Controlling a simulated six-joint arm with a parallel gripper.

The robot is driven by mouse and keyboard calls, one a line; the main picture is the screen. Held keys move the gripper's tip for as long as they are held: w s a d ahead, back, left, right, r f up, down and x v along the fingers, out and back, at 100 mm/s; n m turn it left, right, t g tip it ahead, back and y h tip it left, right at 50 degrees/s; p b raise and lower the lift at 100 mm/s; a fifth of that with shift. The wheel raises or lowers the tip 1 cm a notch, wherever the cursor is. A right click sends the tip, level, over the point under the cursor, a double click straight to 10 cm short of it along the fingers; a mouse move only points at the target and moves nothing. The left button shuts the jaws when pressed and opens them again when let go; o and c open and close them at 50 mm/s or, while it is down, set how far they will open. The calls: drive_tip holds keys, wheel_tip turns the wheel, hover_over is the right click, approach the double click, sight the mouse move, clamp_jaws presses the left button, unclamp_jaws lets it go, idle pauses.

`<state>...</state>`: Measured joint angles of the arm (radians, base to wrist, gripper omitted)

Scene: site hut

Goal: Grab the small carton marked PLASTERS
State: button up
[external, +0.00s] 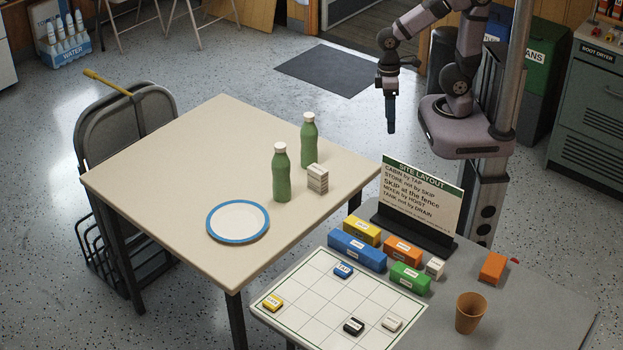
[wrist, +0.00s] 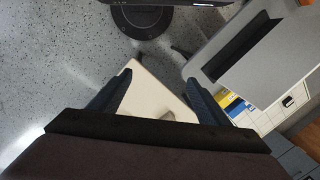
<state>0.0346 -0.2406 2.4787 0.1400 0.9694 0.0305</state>
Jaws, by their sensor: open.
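A small whitish carton with darker bands (external: 317,178) stands on the cream table, just right of two green bottles; its print is too small to read, so I cannot confirm it says PLASTERS. My gripper (external: 390,128) hangs pointing down in the external view, beyond the table's far right corner, well above the floor and apart from the carton. In the wrist view my gripper (wrist: 157,82) has its two dark fingers spread, with the cream table corner (wrist: 143,93) showing between them and nothing held. The carton cannot be made out clearly there.
Two green bottles (external: 282,173) (external: 309,140) stand close to the carton. A blue-rimmed plate (external: 238,222) lies nearer the front. The grey table (external: 540,310) holds a sign (external: 422,197), coloured blocks, a grid board and a brown cup (external: 470,313). The cream table's left half is clear.

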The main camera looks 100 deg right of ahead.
drive_tip(key=a+f+m+y+b, duration=0.3)
drive_tip(key=a+m+y, duration=0.1)
drive_tip(key=a+m, duration=0.15)
wheel_tip(320, 180, up, 4)
drive_tip(key=m+t+y+b, duration=0.6)
drive_tip(key=m+t+b, duration=0.65)
drive_tip(key=m, duration=0.85)
hover_over(314, 176)
drive_tip(key=s+f+p+v, duration=0.1)
drive_tip(key=p+v, duration=0.1)
drive_tip(key=v, duration=0.3)
drive_tip(key=t, duration=0.2)
drive_tip(key=f, duration=1.7)
drive_tip(key=shift+w+f, duration=0.25)
drive_tip(key=shift+w, duration=0.05)
drive_tip(key=shift+p+x, duration=0.95)
drive_tip(key=shift+x, duration=2.75)
drive_tip(key=c, duration=1.1)
